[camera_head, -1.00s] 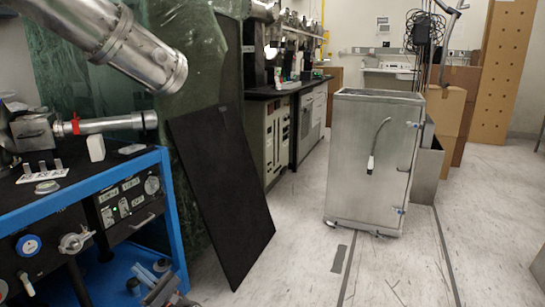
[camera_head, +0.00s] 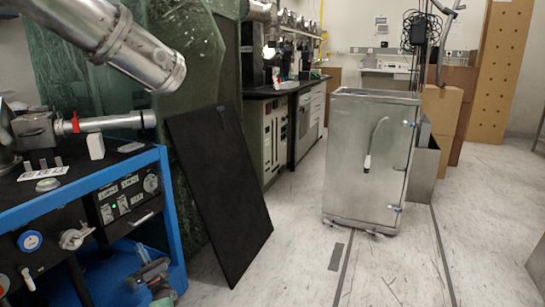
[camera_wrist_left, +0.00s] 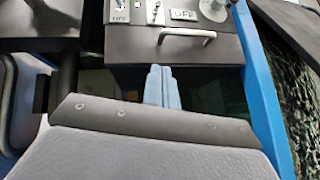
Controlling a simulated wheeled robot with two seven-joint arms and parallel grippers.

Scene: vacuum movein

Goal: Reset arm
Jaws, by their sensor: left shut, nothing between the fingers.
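My left gripper (camera_head: 150,272) is low at the bottom left of the head view, beside the blue-framed bench (camera_head: 178,225). In the left wrist view its two blue-grey fingers (camera_wrist_left: 161,86) lie side by side, shut with nothing between them. They point toward the black front panel (camera_wrist_left: 170,45) with a metal handle (camera_wrist_left: 188,36). My right gripper is in neither view.
A dark flat board (camera_head: 222,195) leans beside the bench. A metal cabinet (camera_head: 365,160) stands on the floor at centre right, with cardboard boxes (camera_head: 440,110) behind it. A large metal pipe (camera_head: 135,50) hangs at upper left.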

